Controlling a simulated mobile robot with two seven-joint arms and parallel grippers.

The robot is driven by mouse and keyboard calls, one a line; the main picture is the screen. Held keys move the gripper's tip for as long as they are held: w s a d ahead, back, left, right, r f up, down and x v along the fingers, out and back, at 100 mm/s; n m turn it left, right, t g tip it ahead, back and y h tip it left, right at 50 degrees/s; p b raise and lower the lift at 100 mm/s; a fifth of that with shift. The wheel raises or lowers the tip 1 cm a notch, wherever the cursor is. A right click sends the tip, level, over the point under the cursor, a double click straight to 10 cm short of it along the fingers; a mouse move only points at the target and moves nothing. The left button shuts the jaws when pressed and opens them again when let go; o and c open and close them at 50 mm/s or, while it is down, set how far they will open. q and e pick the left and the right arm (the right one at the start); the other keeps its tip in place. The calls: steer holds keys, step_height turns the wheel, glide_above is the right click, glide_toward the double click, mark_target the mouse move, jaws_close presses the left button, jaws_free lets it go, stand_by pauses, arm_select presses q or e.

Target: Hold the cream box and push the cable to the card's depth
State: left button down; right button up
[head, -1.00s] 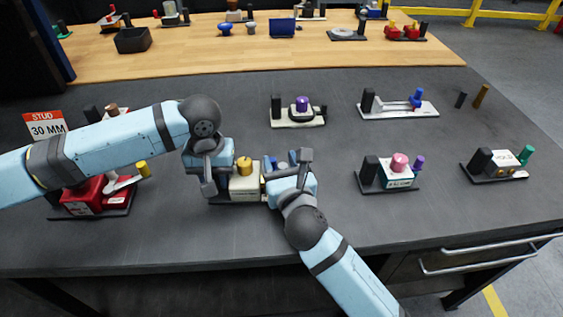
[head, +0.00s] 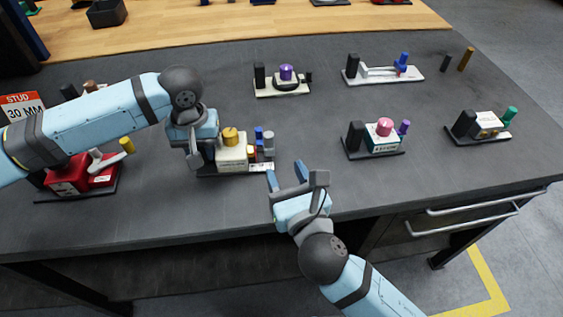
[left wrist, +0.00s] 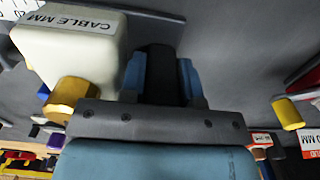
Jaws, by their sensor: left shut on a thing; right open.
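In the left wrist view the cream box (left wrist: 70,48) bears a "CABLE MM" label. My left gripper (head: 203,152) is at its left side. In the left wrist view its blue fingers are shut on a black post (left wrist: 160,68) beside the box. Blue and grey upright pieces (head: 268,144) stand at the box's right; I cannot tell which part is the cable. My right gripper (head: 286,174) is open and empty, apart from the box, near the table's front edge. A red-topped card (head: 22,107) reads "STUD 30 MM".
A red unit (head: 75,177) stands left of the cream box. A purple-knobbed unit (head: 285,77), a pink-knobbed unit (head: 380,135) and a green-knobbed unit (head: 482,125) stand behind and right. The dark tabletop (head: 330,115) between them is clear.

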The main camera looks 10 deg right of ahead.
arm_select(q)
steer(key=shift+f, duration=0.2)
steer(key=c, duration=0.8)
jaws_free()
steer(key=shift+a, duration=0.1)
arm_select(e)
steer(key=shift+f, duration=0.1)
arm_select(q)
steer(key=shift+r, duration=0.1)
